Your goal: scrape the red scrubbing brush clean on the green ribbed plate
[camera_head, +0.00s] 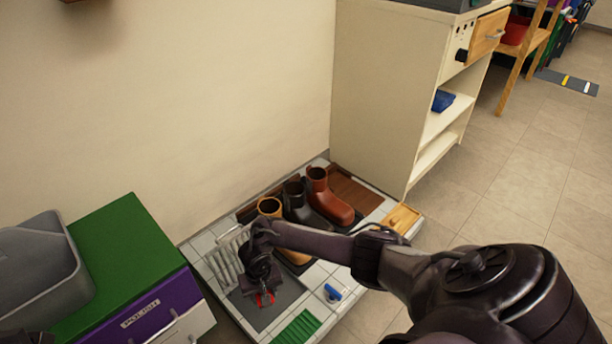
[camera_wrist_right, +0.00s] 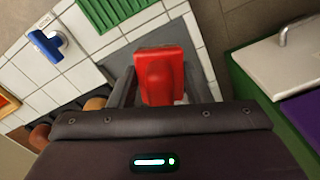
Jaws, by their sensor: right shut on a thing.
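The red scrubbing brush (camera_wrist_right: 160,75) is held between the fingers of my right gripper (camera_wrist_right: 152,88). In the head view only a bit of the red brush (camera_head: 265,299) shows below my right gripper (camera_head: 262,288), over a dark grey mat (camera_head: 247,311). The green ribbed plate (camera_head: 299,328) lies on the white tiles at the front, to the right of the brush and apart from it. It also shows at the top of the right wrist view (camera_wrist_right: 120,10). My left gripper cannot be made out.
A blue-handled tool (camera_head: 332,292) lies on the tiles right of the plate. Brown, black and tan boots (camera_head: 328,197) stand behind. A green-topped box with a purple drawer (camera_head: 165,305) is at left, with a grey bin (camera_head: 40,270) on it. A cream cabinet (camera_head: 385,100) stands behind.

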